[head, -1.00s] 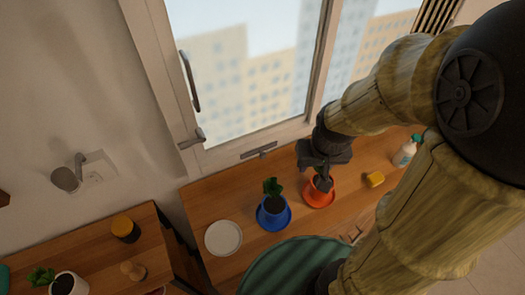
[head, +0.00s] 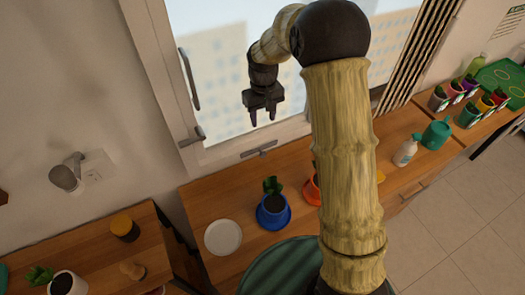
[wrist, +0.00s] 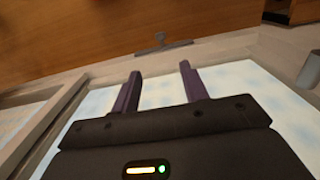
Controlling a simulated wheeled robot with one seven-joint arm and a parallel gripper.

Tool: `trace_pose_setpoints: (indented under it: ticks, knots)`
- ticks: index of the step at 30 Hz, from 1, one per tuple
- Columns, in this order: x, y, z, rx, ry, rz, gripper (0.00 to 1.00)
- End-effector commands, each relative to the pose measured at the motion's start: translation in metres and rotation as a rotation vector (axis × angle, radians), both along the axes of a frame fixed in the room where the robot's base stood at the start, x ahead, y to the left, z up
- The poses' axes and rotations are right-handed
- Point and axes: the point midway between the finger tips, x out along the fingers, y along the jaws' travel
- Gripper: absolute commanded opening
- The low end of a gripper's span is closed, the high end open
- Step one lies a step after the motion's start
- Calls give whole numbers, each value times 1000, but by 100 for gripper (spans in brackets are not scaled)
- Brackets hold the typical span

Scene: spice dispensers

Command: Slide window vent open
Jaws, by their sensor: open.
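The window vent (head: 258,149) is a small grey bar with a short knob, set on the bottom rail of the window frame. In the wrist view the vent (wrist: 160,46) lies just beyond my fingertips, near the middle, and is fully visible. My gripper (head: 262,117) hangs in front of the glass, above the vent in the head view, with its fingers pointing down. My gripper (wrist: 160,70) is open and empty, with a gap between its two purple-dark fingers. It appears apart from the vent.
A blue pot (head: 273,206) with a plant stands on the wooden counter below the window, with a white saucer (head: 223,238) to its left. A red pot (head: 311,188) is partly hidden by my arm.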

Motion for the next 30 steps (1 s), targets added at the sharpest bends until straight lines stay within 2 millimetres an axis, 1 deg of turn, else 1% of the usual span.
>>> trace_pose_setpoints:
  ticks: [8, 13, 17, 30]
  knots:
    - [-1, 2, -1, 0, 0, 4, 44]
    - [-1, 2, -13, 0, 1, 4, 44]
    - [-2, 2, -32, 0, 3, 4, 44]
    - [-2, 2, -107, -1, 3, 3, 44]
